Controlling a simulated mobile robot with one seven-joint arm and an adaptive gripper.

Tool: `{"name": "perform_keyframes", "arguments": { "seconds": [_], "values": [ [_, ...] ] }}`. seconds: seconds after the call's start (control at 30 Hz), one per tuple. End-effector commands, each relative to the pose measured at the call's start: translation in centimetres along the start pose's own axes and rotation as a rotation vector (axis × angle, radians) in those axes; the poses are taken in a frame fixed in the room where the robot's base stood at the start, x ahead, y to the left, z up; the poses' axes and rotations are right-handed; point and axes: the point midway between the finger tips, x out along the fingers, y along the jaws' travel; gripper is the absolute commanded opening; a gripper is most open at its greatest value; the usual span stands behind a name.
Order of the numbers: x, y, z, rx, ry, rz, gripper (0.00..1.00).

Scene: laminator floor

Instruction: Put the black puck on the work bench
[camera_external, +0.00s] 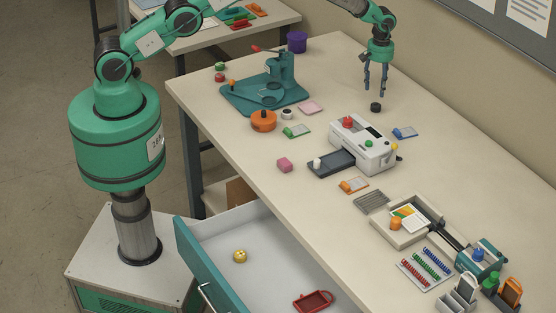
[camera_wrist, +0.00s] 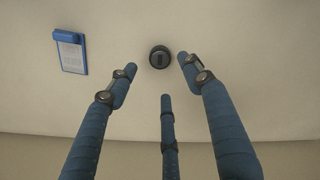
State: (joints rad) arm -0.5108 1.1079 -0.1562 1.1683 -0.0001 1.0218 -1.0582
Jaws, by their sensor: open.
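The black puck (camera_external: 376,107) lies on the work bench (camera_external: 455,180) towards its back edge, near the wall. My gripper (camera_external: 376,91) hangs fingers down just above the puck, open, with nothing between the fingers. In the wrist view the puck (camera_wrist: 160,57) is a dark round disc with a slot-like mark, seen whole beyond the spread blue fingertips. A gap shows between the fingers and the puck, and I see no contact.
A blue clip card (camera_external: 404,133) lies near the puck. The white laminator (camera_external: 362,145) stands in front, the teal press (camera_external: 265,92) to the left, and a purple cup (camera_external: 297,42) behind the press. An open drawer (camera_external: 190,262) holds a yellow knob and a red tray.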

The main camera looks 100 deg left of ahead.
Motion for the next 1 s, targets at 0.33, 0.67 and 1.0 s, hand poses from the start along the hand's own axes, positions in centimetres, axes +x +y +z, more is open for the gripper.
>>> {"name": "perform_keyframes", "arguments": {
  "seconds": [0.33, 0.67, 1.0],
  "values": [
    [-3.7, 0.0, 0.0, 0.0, 0.0, 0.0, 0.5],
    [-4.0, 0.0, 0.0, 0.0, 0.0, 0.0, 0.5],
    [-4.0, 0.0, 0.0, 0.0, 0.0, 0.0, 0.5]
  ]
}}
